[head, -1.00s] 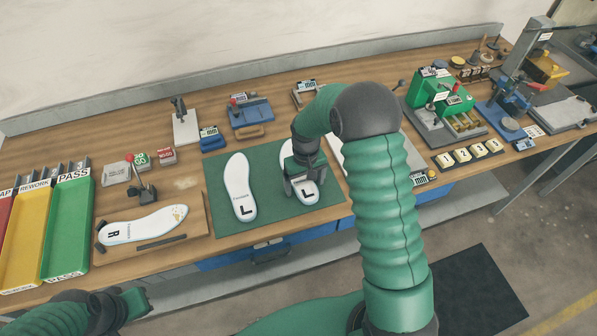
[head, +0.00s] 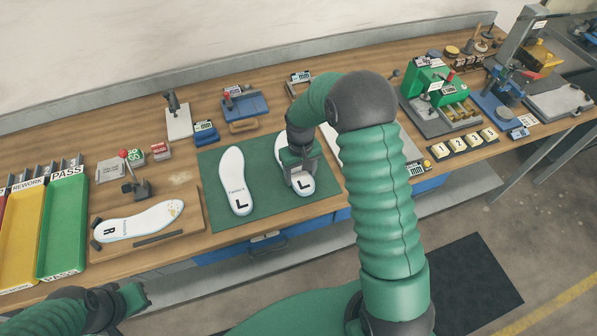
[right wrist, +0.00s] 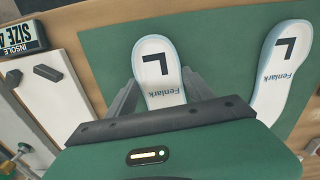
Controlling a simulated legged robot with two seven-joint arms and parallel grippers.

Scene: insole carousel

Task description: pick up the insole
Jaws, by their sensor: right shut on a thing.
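A white insole marked L (head: 303,184) lies on the green mat (head: 215,218), partly hidden by my right gripper (head: 301,172). In the right wrist view the two fingers of my right gripper (right wrist: 160,93) are at both sides of this insole (right wrist: 158,62), shut on it near its middle. I cannot tell whether it is lifted off the mat. A second white L insole (head: 234,180) lies on the mat to the left. A white insole marked R (head: 140,222) lies on a wooden board further left. My left gripper (head: 140,298) is low at the left, and its jaws are unclear.
A green PASS tray (head: 63,225) and a yellow REWORK tray (head: 28,235) stand at the left. A blue device (head: 245,104) and a green machine (head: 428,82) stand behind and to the right. In the right wrist view a size display (right wrist: 22,38) and a white plate are close by.

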